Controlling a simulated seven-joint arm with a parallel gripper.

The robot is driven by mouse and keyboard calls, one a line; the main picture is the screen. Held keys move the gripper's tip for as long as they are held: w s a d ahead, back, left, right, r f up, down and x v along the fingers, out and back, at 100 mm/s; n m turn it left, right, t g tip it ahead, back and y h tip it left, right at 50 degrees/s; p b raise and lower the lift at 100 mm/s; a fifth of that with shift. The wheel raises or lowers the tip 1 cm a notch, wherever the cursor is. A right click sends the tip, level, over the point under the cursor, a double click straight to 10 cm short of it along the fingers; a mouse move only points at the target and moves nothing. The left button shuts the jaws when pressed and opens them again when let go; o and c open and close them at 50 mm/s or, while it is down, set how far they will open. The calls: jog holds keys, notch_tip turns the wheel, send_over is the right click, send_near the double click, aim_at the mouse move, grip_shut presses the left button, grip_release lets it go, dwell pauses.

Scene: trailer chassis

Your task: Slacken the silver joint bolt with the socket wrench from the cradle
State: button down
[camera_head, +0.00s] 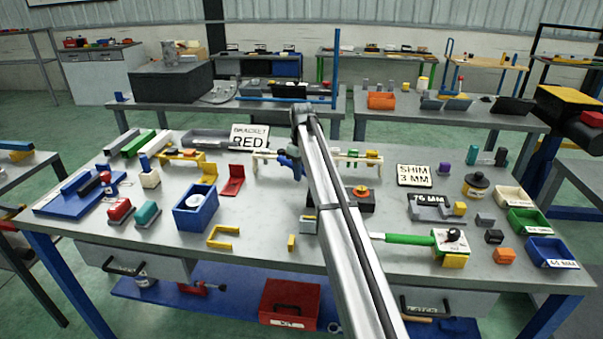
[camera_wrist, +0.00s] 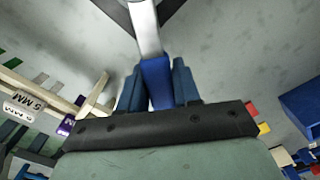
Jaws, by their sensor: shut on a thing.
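In the wrist view my gripper (camera_wrist: 158,85) is shut on a blue handle (camera_wrist: 157,75) with a silver shaft (camera_wrist: 148,28); it looks like the socket wrench. The shaft runs out of the top of the picture, so its end is hidden. In the head view my gripper (camera_head: 289,163) is over the middle of the bench, beside a cream rack (camera_head: 335,156) holding several coloured tools; this may be the cradle. My arm covers part of the rack. I cannot pick out the silver joint bolt in either view.
A dark block with an orange knob (camera_head: 361,191) stands right of my arm. A blue bin (camera_head: 195,212) and red bracket (camera_head: 232,181) stand left. A green-handled tool (camera_head: 405,238) lies at front right, near small bins (camera_head: 529,221). A "RED" sign (camera_head: 249,137) stands behind.

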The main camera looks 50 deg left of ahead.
jog(key=shift+r, duration=2.8)
